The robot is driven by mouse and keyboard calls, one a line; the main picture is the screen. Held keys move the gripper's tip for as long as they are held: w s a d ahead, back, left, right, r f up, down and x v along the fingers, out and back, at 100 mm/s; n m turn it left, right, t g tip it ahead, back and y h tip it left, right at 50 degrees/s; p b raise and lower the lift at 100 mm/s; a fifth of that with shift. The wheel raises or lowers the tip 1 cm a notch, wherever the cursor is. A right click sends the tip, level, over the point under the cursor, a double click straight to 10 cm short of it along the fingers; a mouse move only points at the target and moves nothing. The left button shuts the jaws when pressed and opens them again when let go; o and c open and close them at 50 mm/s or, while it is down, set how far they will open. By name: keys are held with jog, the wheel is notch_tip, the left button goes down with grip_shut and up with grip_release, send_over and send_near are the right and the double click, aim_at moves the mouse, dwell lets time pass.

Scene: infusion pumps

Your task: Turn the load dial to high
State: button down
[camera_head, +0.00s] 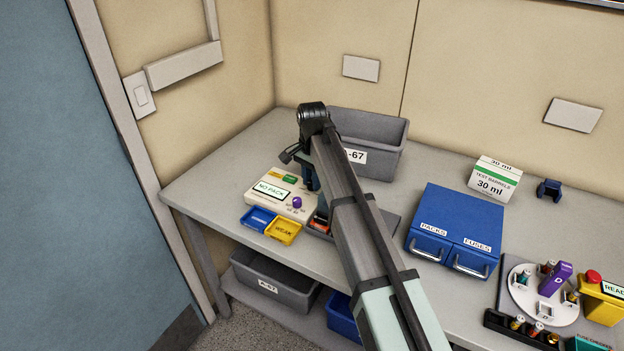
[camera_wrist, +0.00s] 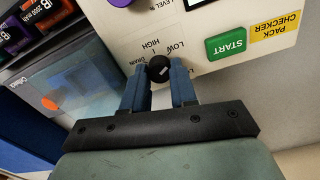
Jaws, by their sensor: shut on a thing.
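The load dial (camera_wrist: 158,66) is a small black knob on the cream panel of the pack checker (camera_wrist: 250,62). The words HIGH, LOW and DRAIN are printed around it. A short white mark shows on the knob, but I cannot tell surely which word it points to. My gripper (camera_wrist: 159,76) has its two blue fingers closed on the sides of the dial. In the head view the pack checker (camera_head: 266,206) shows NO PACK on its screen, and my arm hides the dial there.
A green START button (camera_wrist: 227,45) sits right of the dial. Blue (camera_head: 257,218) and yellow (camera_head: 283,231) trays stand before the checker. A grey bin (camera_head: 385,160) stands behind my arm, and a blue drawer unit (camera_head: 455,222) stands to the right.

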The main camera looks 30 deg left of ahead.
aim_at(311, 182)
jog(key=shift+n, duration=0.4)
jog(key=n, duration=0.4)
jog(key=shift+n, duration=0.4)
jog(key=n, duration=0.6)
jog(key=shift+a, duration=0.1)
jog(key=c, duration=0.9)
grip_release()
notch_tip(311, 182, up, 14)
jog(key=shift+f, duration=0.1)
dwell(0.4)
